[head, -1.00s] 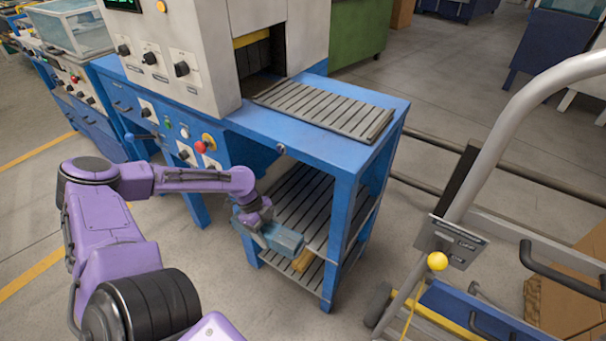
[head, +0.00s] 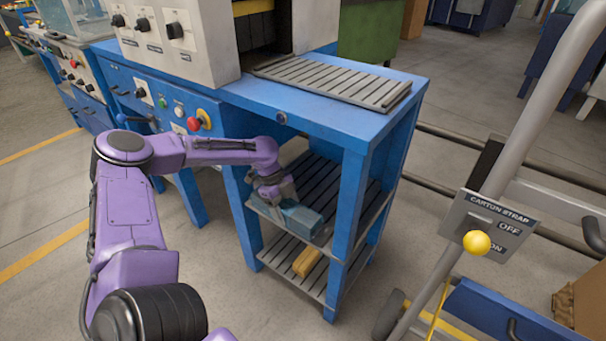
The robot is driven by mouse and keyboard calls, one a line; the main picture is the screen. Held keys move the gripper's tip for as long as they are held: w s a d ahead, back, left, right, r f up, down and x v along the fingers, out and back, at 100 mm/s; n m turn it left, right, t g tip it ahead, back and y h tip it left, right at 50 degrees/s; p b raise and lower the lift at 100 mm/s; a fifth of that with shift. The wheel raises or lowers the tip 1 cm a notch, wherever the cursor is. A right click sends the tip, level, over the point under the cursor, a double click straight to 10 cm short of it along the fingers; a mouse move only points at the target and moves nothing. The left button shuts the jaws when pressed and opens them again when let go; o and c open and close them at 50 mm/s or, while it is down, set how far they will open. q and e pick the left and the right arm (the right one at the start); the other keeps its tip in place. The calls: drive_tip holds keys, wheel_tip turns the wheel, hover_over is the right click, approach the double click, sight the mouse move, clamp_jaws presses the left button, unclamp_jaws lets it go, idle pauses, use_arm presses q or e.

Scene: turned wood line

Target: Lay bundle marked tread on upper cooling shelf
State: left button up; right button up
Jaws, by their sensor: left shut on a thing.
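My left gripper (head: 272,190) is shut on a blue-grey block-shaped bundle (head: 300,219). The bundle is level with the upper cooling shelf (head: 317,178), the upper slatted shelf under the blue bench, over its front part. I cannot tell whether it rests on the slats or hangs just above them. No marking can be read on it. A tan wooden bundle (head: 307,262) lies on the lower slatted shelf (head: 280,252). My right gripper is out of view.
The blue bench (head: 345,122) stands over the shelves, and its front leg (head: 345,210) is close right of the bundle. A slatted plate (head: 335,84) lies on top. A cart with a curved grey rail (head: 520,120) stands at the right. The upper shelf behind the bundle looks clear.

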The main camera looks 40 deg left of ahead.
use_arm(q)
drive_tip(key=w, duration=0.2)
drive_tip(key=w+b, duration=0.1)
drive_tip(key=w, duration=0.1)
drive_tip(key=w+b, duration=0.1)
drive_tip(key=w, duration=0.2)
drive_tip(key=shift+w+a, duration=0.1)
drive_tip(key=shift+a, duration=0.3)
drive_tip(key=f, duration=0.1)
drive_tip(key=f+b, duration=0.1)
drive_tip(key=f, duration=0.1)
drive_tip(key=shift+w+f, duration=0.3)
drive_tip(key=shift+r, duration=0.1)
drive_tip(key=shift+b, duration=0.3)
drive_tip(key=o, duration=1.4)
drive_tip(key=shift+s+f, duration=0.1)
drive_tip(key=shift+f, duration=0.1)
drive_tip(key=shift+c, duration=0.2)
drive_tip(key=shift+r, duration=0.1)
drive_tip(key=p+v, duration=0.2)
drive_tip(key=v, duration=0.5)
drive_tip(key=shift+r, duration=0.3)
